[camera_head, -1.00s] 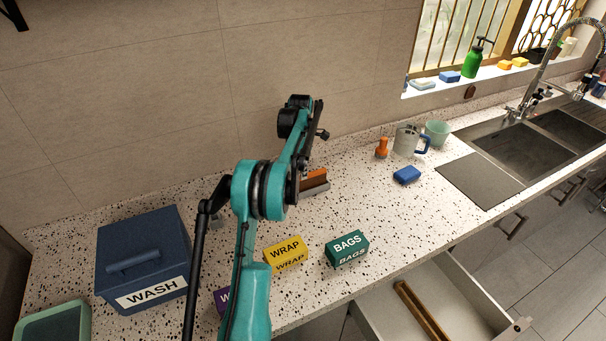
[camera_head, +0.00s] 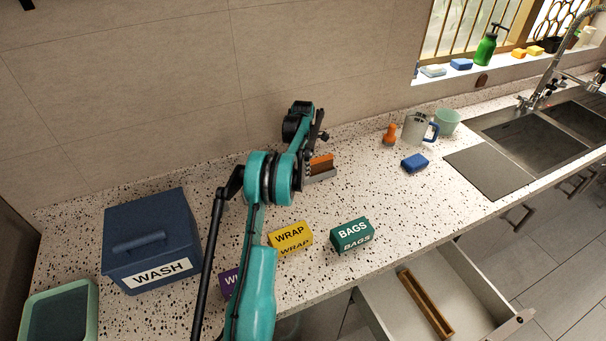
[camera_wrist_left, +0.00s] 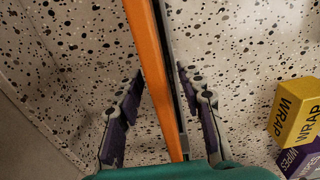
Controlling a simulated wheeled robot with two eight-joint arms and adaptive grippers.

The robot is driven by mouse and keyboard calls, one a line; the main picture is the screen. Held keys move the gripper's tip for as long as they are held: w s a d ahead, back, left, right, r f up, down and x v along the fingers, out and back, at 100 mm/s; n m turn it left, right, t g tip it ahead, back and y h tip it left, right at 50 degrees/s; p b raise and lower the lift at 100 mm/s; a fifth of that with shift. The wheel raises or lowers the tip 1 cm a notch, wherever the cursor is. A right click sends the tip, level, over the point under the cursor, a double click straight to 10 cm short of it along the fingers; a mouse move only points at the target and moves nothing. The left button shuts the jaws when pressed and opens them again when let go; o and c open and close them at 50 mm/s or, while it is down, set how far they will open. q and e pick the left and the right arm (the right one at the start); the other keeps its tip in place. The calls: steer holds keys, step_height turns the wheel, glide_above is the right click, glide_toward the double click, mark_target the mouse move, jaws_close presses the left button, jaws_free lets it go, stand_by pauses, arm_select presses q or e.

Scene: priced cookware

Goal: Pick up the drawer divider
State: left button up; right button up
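A long orange bar with a grey strip along it, seemingly the drawer divider (camera_head: 321,164), lies on the speckled counter behind my left arm. In the left wrist view the orange bar (camera_wrist_left: 152,60) runs between the fingers of my left gripper (camera_wrist_left: 158,78). The fingers are open on either side of it, with gaps showing. In the head view the arm hides the bar's left part and most of the gripper. A wooden strip (camera_head: 426,303) lies in the open drawer (camera_head: 460,290). My right gripper is not in view.
A yellow WRAP box (camera_head: 290,237), a green BAGS box (camera_head: 352,233) and a partly hidden purple box (camera_head: 229,284) stand in front. A blue WASH bin (camera_head: 150,240) is at left. A blue sponge (camera_head: 414,163), mug (camera_head: 416,130) and sink lie right.

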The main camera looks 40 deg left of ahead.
arm_select(q)
jaws_close()
steer(key=shift+r, duration=0.1)
